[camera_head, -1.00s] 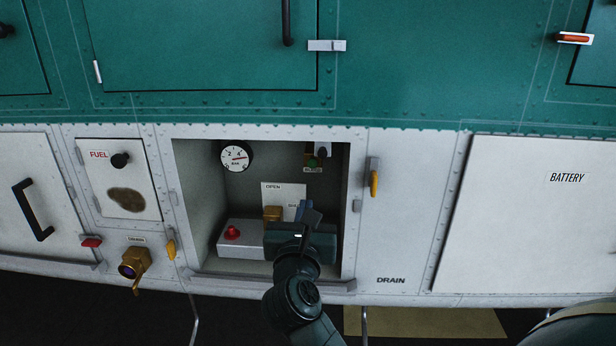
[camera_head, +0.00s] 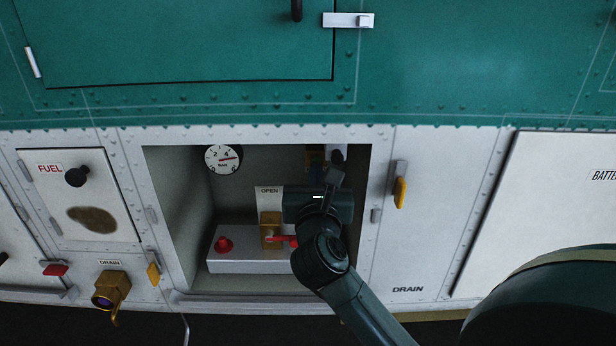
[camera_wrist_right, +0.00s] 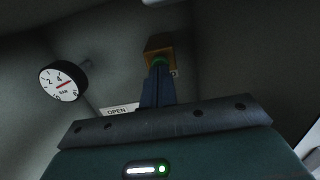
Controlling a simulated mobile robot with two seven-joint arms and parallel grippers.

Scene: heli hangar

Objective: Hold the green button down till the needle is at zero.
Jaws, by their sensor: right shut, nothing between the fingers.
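The green button (camera_wrist_right: 160,61) shows as a green rim on a brass-coloured box (camera_wrist_right: 161,46) in the right wrist view. My right gripper (camera_wrist_right: 160,70) is shut and empty, its fingertips at the button's face. I cannot tell whether they touch or press it. In the head view the right gripper (camera_head: 337,157) is in the upper right of the open bay and hides the button. The round white gauge (camera_head: 223,159) is on the bay's back wall; it also shows in the wrist view (camera_wrist_right: 64,83). Its red needle points right, past the 4, well off zero. My left gripper is out of view.
Below the gauge is a grey box (camera_head: 235,262) with a red knob (camera_head: 224,244). A brass valve (camera_head: 268,226) with a red handle (camera_head: 285,238) sits beside my right arm, under an OPEN label (camera_head: 268,191). The bay's side walls and sill are close around the arm.

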